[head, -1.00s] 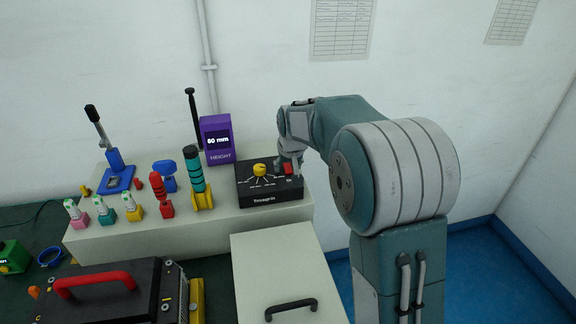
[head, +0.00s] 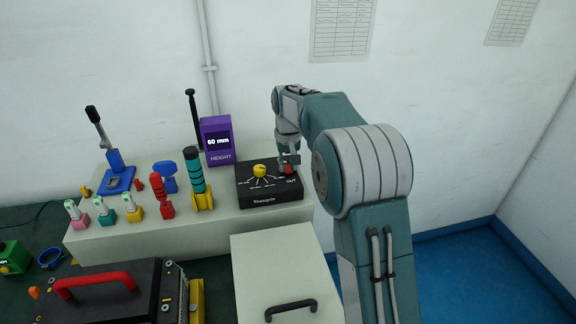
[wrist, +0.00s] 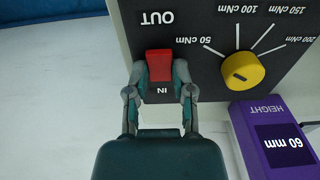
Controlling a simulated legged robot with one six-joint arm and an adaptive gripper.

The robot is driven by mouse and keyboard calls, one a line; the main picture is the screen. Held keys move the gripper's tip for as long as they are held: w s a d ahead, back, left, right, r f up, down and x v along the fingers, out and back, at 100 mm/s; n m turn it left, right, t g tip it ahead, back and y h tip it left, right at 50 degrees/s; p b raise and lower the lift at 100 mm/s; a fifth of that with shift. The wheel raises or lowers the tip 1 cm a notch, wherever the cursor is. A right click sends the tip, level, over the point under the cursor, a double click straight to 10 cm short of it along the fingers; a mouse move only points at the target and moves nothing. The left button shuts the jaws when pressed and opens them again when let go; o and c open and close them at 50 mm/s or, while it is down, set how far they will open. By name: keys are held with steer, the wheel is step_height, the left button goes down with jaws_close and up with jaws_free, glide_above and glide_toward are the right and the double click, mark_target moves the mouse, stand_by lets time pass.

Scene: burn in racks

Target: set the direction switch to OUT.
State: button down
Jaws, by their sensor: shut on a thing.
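The direction switch (head: 289,170) is a small red block on the right part of a black box (head: 268,200) marked Torcoprin or similar. In the wrist view the red switch (wrist: 159,65) sits between the printed words OUT, above it in the picture, and IN, below it. Which way it is set I cannot tell for sure. My gripper (head: 288,160) reaches down onto the switch from behind. In the wrist view its two fingertips (wrist: 160,74) are shut on the left and right sides of the switch.
A yellow knob (wrist: 242,71) with a cNm dial is beside the switch. A purple height display (head: 216,140) reading 60 mm stands behind the box. Several coloured tools stand to the left on the pale bench (head: 150,232).

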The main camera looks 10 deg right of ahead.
mark_target(286, 167)
steer(key=shift+w+f+g, duration=0.1)
steer(key=shift+g, duration=0.4)
steer(key=shift+c, duration=2.4)
jaws_free()
step_height(286, 167, up, 12)
steer(key=shift+w, duration=0.35)
steer(key=shift+a, duration=0.1)
